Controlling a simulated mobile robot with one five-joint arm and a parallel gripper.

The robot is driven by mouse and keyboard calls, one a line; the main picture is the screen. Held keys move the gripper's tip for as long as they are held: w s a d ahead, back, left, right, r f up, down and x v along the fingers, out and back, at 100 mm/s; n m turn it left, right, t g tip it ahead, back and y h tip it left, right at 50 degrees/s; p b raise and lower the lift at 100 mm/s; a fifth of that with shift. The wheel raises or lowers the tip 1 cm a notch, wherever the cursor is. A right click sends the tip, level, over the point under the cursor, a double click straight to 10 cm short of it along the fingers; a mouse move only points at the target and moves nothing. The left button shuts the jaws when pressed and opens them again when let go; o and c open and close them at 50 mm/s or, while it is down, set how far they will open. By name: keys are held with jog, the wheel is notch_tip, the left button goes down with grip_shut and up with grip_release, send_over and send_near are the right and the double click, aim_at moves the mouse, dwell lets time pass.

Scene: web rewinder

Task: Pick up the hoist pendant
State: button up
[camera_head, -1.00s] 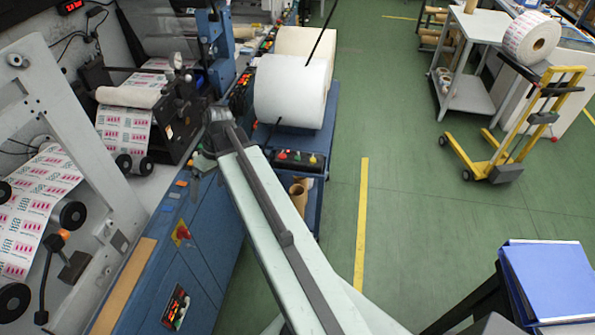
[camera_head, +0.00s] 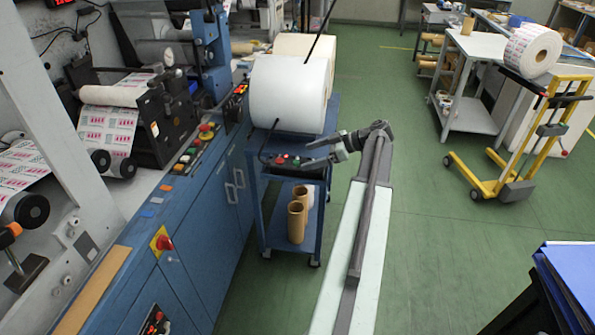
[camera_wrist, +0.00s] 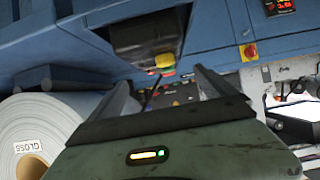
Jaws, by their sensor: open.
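The hoist pendant (camera_head: 284,161) is a dark box with red and green buttons. It lies at the front end of the blue cart (camera_head: 262,208), below the large white roll. My gripper (camera_head: 306,152) is open, with its fingers pointing left at the pendant's right end. In the head view the fingertips overlap that end; I cannot tell whether they touch it. In the wrist view my gripper (camera_wrist: 165,88) has its fingers spread, with a dark part bearing coloured buttons (camera_wrist: 180,94) beyond the gap. The wrist housing hides its near portion.
The white roll (camera_head: 288,94) stands close behind the pendant, with a dark cable in front. Brown cores (camera_head: 296,220) stand on the cart's lower shelf. The blue machine (camera_head: 205,200) lies left. Green floor is free between the cart and the yellow lifter (camera_head: 520,190).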

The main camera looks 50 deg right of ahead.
aim_at(298, 160)
jog(key=b+x, duration=0.2)
jog(key=x, duration=0.3)
jog(key=shift+f, duration=0.2)
jog(key=shift+w+a, duration=0.15)
jog(key=shift+w, duration=0.1)
jog(key=shift+r, duration=0.1)
grip_shut()
